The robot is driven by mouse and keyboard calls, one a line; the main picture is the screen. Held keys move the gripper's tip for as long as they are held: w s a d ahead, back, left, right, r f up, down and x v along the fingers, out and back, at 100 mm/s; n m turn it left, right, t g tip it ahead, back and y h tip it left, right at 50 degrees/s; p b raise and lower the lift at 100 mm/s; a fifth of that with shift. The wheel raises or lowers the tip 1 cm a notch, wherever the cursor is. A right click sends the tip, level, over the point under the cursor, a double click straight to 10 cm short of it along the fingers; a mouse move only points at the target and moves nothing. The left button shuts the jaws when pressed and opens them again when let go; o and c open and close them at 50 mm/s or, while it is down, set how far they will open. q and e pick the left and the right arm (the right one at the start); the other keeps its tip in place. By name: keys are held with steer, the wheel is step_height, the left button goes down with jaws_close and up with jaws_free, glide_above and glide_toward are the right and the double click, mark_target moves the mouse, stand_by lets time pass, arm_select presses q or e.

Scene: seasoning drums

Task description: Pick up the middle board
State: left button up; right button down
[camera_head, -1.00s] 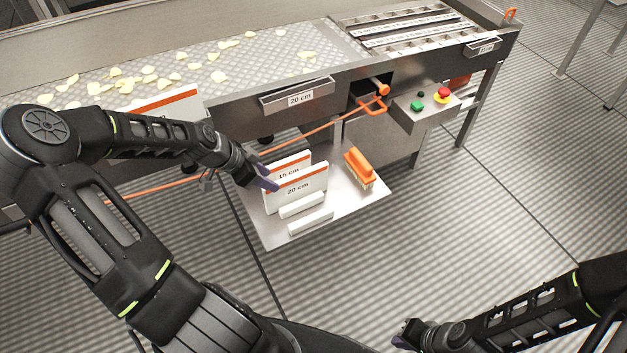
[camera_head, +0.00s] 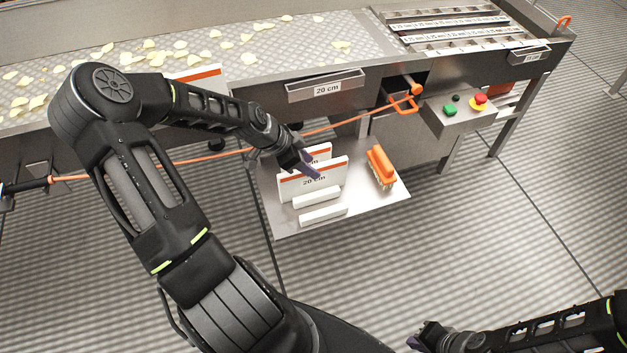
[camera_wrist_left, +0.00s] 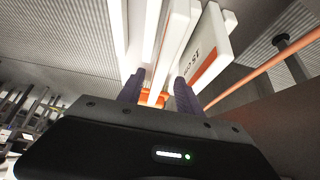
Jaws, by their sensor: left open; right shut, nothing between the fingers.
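Two white boards with orange stripes stand upright, one behind the other, on a small steel shelf. The front one, marked 20 cm (camera_head: 325,180), partly covers the rear one (camera_head: 321,152). In the left wrist view a board with reversed-looking lettering (camera_wrist_left: 212,45) stands beside another board (camera_wrist_left: 178,35). My left gripper (camera_head: 308,165) is open at the boards' upper part, its purple fingers on either side of a board edge in the wrist view (camera_wrist_left: 158,88). Contact cannot be told. My right gripper (camera_head: 414,343) is shut and empty at the bottom edge, away from the boards.
An orange brush (camera_head: 381,167) stands right of the boards on the shelf (camera_head: 375,205). White bars (camera_head: 322,215) lie in front. An orange-handled rod (camera_head: 330,128) crosses behind. The conveyor table (camera_head: 380,75) and button box (camera_head: 462,115) are behind. Another striped board (camera_head: 205,74) is partly hidden by my arm.

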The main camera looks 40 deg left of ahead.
mark_target(313, 180)
arm_select(q)
steer(key=shift+b+x, duration=0.65)
steer(key=shift+x, duration=2.05)
steer(key=shift+c, duration=0.4)
jaws_close()
steer(key=shift+r, duration=0.1)
